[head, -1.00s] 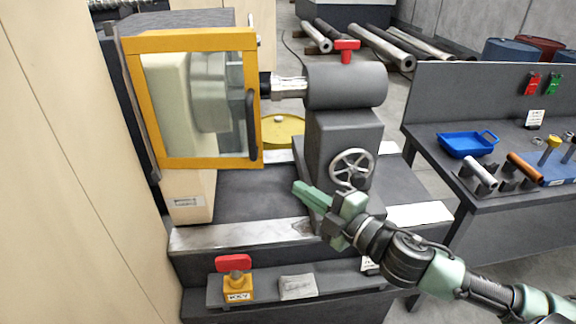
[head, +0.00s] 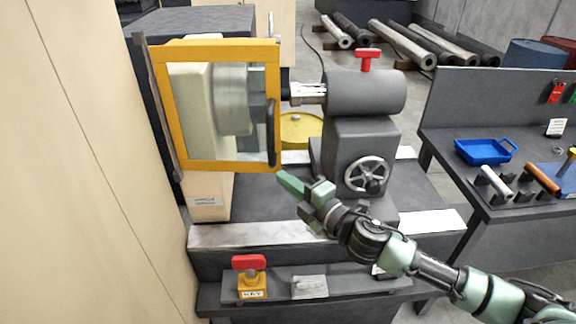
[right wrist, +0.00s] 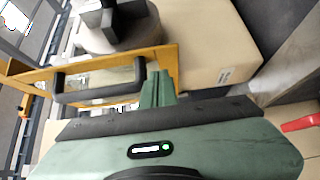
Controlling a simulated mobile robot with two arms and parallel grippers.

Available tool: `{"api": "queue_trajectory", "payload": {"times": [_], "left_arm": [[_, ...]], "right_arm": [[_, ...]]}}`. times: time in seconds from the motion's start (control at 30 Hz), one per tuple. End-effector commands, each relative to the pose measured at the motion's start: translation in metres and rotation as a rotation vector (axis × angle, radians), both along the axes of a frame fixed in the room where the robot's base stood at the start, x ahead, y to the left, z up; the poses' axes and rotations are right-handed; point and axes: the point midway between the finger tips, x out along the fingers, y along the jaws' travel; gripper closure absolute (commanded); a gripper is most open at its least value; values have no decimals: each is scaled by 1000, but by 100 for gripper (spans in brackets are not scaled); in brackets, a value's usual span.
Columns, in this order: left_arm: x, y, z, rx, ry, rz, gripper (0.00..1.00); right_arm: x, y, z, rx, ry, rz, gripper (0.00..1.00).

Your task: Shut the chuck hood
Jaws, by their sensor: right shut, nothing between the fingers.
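The chuck hood (head: 215,166), a yellow frame with a clear pane and a dark upright handle (head: 271,132) on its right edge, stands in front of the grey chuck (head: 232,98) on the lathe. My right gripper (head: 283,183) is shut and empty, with its tips just below the hood's lower right corner. In the right wrist view the shut green fingers (right wrist: 157,88) are close to the yellow hood frame (right wrist: 110,62) and beside the black handle (right wrist: 98,84). I cannot tell whether they touch the frame. My left gripper is out of view.
The tailstock (head: 363,92) with its handwheel (head: 366,175) stands right of the hood. A red-topped yellow switch (head: 250,279) is on the lathe's front ledge. A beige wall panel (head: 80,180) is at the left. A bench with a blue tray (head: 484,150) is at the right.

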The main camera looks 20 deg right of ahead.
Motion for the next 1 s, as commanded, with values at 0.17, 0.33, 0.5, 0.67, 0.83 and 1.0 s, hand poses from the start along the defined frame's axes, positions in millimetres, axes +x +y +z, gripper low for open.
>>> {"api": "queue_trajectory", "payload": {"times": [0.17, 0.33, 0.5, 0.67, 0.83, 1.0], "left_arm": [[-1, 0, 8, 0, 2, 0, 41], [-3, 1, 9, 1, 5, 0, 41], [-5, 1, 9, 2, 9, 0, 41], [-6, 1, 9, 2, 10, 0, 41], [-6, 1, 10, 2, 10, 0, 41], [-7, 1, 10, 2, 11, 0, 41]], "right_arm": [[21, -11, 1, -1, 2, -4, 100], [28, -14, 0, 0, 1, -3, 100], [28, -14, -1, 0, 1, -3, 100], [29, -15, -1, 0, 1, -3, 100], [44, -23, 0, 0, 0, -5, 100], [47, -25, -1, 1, 1, -2, 100]]}}
